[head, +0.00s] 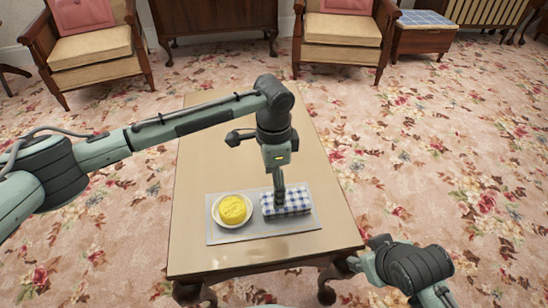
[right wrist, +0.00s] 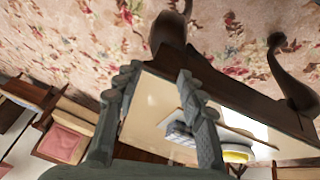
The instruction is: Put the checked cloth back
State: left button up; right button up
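The blue-and-white checked cloth (head: 297,203) has a boxy shape and sits on the right part of a pale grey tray (head: 222,238) on the wooden table. I cannot tell whether something lies under it. It also shows in the right wrist view (right wrist: 178,134). My left gripper (head: 279,205) points down at the cloth's left-middle part, its tips at or just over the fabric. Its fingers are seen edge-on, so their gap is hidden. My right gripper (right wrist: 158,72) has its fingers apart and empty. It is low beside the table's front right corner.
A white bowl (head: 219,220) with a yellow item (head: 233,208) stands on the tray left of the cloth. The table's (head: 200,262) far part is bare under my left arm. Armchairs (head: 85,45) and a cabinet stand at the back. Flowered carpet surrounds the table.

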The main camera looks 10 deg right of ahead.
pick_arm(q)
jog(key=shift+r+p, duration=0.65)
jog(key=shift+r, duration=0.15)
jog(key=shift+r+p, duration=2.15)
jog(key=shift+p, duration=0.35)
pick_arm(e)
notch_tip(320, 180, down, 15)
jog(key=s+d+g, duration=0.1)
jog(key=s+g, duration=0.1)
jog(key=shift+s+d+r+g, duration=0.15)
jog(key=shift+s+d+g, duration=0.15)
jog(key=shift+d, duration=0.1)
